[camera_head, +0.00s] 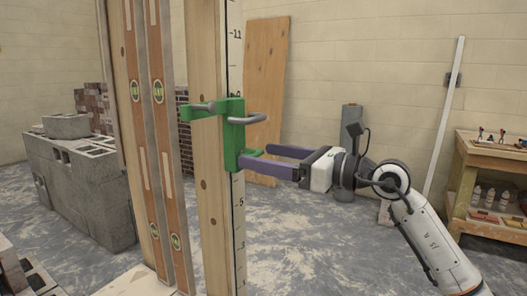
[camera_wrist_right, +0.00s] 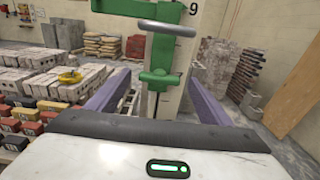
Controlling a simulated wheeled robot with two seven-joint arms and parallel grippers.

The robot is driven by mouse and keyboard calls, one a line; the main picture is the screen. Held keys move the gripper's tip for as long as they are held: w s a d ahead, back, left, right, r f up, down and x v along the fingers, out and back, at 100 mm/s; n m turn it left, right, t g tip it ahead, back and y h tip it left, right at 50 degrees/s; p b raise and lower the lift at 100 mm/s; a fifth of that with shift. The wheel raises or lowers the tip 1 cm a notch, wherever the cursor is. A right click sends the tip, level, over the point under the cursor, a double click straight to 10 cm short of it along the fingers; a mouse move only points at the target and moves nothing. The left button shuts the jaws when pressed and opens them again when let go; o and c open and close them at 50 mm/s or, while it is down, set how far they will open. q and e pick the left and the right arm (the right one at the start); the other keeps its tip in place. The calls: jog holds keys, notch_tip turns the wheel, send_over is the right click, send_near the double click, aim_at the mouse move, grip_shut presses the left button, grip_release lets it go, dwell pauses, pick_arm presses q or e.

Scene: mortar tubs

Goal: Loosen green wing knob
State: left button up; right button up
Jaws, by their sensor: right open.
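A green clamp bracket (camera_head: 233,133) with grey handles is fixed around a wooden post (camera_head: 203,190) that carries a white numbered scale strip. The green wing knob (camera_head: 254,152) sticks out low on the bracket. In the right wrist view the wing knob (camera_wrist_right: 160,79) lies roughly level, below the green bracket body (camera_wrist_right: 162,50). My right gripper (camera_head: 254,157) is open, its two purple fingers reaching to the lower bracket. In the wrist view the fingers (camera_wrist_right: 158,82) stand on either side of the knob, with gaps showing. My left gripper is not in view.
Orange-and-wood levels (camera_head: 160,130) lean beside the post. Grey blocks (camera_head: 80,180) stand at the left. A plywood board (camera_head: 266,90) leans on the wall behind. A wooden shelf (camera_head: 485,165) with bottles stands at the right. The floor between is open.

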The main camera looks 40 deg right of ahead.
jog(key=shift+w+a, duration=0.2)
jog(key=shift+w, duration=0.25)
jog(key=c, duration=1)
jog(key=shift+c, duration=0.2)
